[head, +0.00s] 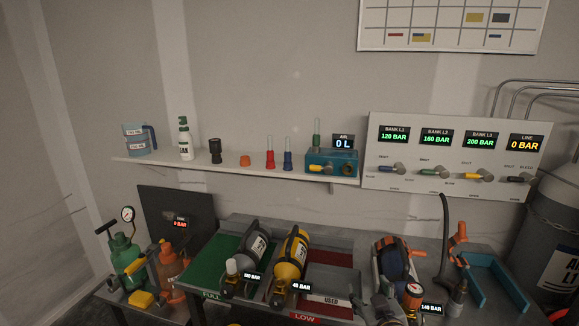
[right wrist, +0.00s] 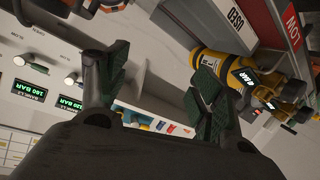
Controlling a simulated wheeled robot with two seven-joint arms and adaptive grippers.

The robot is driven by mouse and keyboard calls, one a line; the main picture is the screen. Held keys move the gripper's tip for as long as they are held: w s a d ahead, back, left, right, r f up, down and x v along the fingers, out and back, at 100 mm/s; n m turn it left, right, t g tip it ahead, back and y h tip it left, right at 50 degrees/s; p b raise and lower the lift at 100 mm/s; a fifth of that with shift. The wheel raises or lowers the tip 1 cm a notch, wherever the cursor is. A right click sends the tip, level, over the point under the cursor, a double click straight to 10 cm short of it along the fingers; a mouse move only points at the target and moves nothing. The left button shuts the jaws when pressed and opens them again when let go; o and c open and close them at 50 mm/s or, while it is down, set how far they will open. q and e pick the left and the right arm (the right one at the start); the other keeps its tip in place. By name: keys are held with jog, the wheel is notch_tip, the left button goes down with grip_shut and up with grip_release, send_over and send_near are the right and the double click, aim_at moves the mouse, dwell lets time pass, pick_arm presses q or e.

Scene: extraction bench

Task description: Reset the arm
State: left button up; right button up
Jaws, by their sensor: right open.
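The yellow cylinder (right wrist: 225,65) lies beyond the fingers at the upper right of that view. In the head view the yellow cylinder (head: 291,254) lies to the left of the gripper, on the bench. My left gripper is in neither view.
A grey cylinder (head: 245,263) lies on the green area. A striped cylinder (head: 392,258) with a gauge lies close to my right gripper. An orange-handled hose fitting (head: 457,236) stands to the right. The valve panel (head: 430,190) and shelf (head: 210,170) are behind.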

jog(key=s+d+f+m+g, duration=0.1)
jog(key=s+f+g, duration=0.4)
jog(key=s+f, duration=0.45)
jog(key=s+f+g, duration=0.6)
jog(key=s+f, duration=0.1)
jog(key=s, duration=0.5)
jog(key=s+f+g+p, duration=0.1)
jog(key=s+f+p, duration=0.2)
jog(key=f+p, duration=1.4)
pick_arm(q)
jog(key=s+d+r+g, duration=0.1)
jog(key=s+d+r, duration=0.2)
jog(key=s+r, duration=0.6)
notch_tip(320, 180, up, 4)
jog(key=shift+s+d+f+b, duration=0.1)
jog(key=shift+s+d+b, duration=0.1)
jog(key=shift+b, duration=0.25)
pick_arm(e)
jog(key=s+d+f, duration=0.2)
jog(key=s+f, duration=0.7)
jog(key=s, duration=0.2)
jog(key=s+d+f+g, duration=0.1)
jog(key=s+d+f, duration=0.1)
jog(key=s+f, duration=0.8)
jog(key=shift+s+f+y, duration=0.3)
jog(key=shift+s, duration=0.25)
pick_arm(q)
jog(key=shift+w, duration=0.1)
pick_arm(e)
jog(key=shift+f, duration=0.1)
